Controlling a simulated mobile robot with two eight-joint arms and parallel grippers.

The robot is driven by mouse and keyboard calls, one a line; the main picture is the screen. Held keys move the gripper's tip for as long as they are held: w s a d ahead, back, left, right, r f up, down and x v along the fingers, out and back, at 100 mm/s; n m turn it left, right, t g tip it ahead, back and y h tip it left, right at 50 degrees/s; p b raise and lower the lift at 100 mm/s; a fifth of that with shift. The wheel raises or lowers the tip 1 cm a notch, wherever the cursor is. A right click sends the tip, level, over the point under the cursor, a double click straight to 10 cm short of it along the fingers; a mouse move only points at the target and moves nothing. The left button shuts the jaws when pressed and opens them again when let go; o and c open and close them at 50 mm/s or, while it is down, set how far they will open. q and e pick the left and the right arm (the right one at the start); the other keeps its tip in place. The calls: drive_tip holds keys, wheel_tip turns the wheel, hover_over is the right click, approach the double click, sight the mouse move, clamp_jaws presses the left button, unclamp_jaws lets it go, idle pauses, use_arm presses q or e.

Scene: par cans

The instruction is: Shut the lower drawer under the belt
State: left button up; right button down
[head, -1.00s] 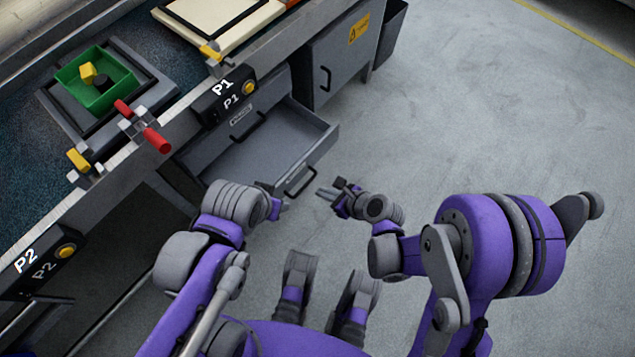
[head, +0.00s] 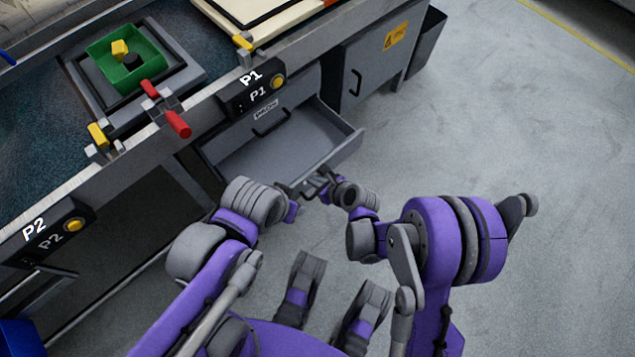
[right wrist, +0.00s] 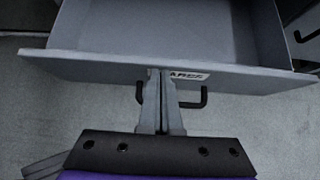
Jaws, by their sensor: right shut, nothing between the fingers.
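The lower drawer (head: 282,153) under the belt is a grey, empty drawer and stands open in the head view. Its front panel (right wrist: 95,68) shows in the right wrist view with a dark bar handle (right wrist: 192,104) and a partly hidden label. My right gripper (head: 317,184) is shut and empty at the drawer front.
A shut upper drawer (head: 290,99) with a handle sits above. A cabinet door (head: 378,62) with a yellow warning sign is to its right. On the belt stands a green bin (head: 105,73) with small blocks. Open floor (head: 500,130) lies to the right.

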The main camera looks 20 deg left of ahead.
drive_tip(key=shift+a, duration=0.1)
drive_tip(key=w+a, duration=0.3)
drive_tip(key=a, duration=0.5)
drive_tip(key=w+a, duration=0.3)
drive_tip(key=a, duration=0.5)
drive_tip(key=shift+w+p, duration=0.35)
drive_tip(key=shift+w, duration=0.05)
